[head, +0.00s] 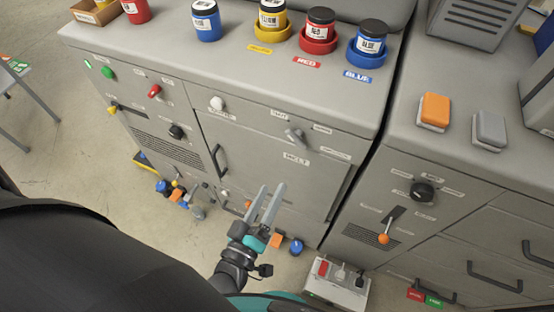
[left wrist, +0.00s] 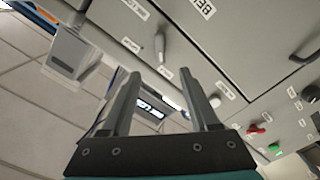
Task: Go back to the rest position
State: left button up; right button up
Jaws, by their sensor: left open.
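My left gripper (head: 272,188) is in front of the grey cabinet (head: 250,160), below the BELT label (head: 296,159). Its two grey fingers are apart and nothing shows between them. The left wrist view also shows the two fingers of the left gripper (left wrist: 160,76) spread, with the cabinet front and a grey lever (left wrist: 160,45) beyond them. My right gripper is not in view.
Several jars stand on the cabinet top, including a red jar (head: 318,25) and a yellow-labelled jar (head: 271,18). A switch box (head: 336,286) and loose items such as a blue piece (head: 296,246) lie low near the gripper.

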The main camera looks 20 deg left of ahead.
pick_arm(q)
jog(key=s+f+m+g+h+b, duration=0.1)
jog(key=s+f+m+g+b, duration=0.35)
jog(key=f, duration=1.05)
jog(key=s+f+m+g+b, duration=0.3)
jog(key=s+f+g, duration=0.2)
jog(key=f, duration=1.1)
jog(key=s+a+f+m+g+b, duration=0.2)
jog(key=s+a+f+g, duration=0.1)
jog(key=s+f, duration=0.4)
jog(key=s+a+f+m+g+y+b, duration=0.1)
jog(key=s+a+f+g+b, duration=0.2)
jog(key=s+f, duration=0.4)
jog(key=shift+s+f+m+g+y, duration=0.2)
jog(key=shift+s+m+g+y, duration=0.15)
jog(key=shift+s+g, duration=0.45)
jog(key=shift+s, duration=0.1)
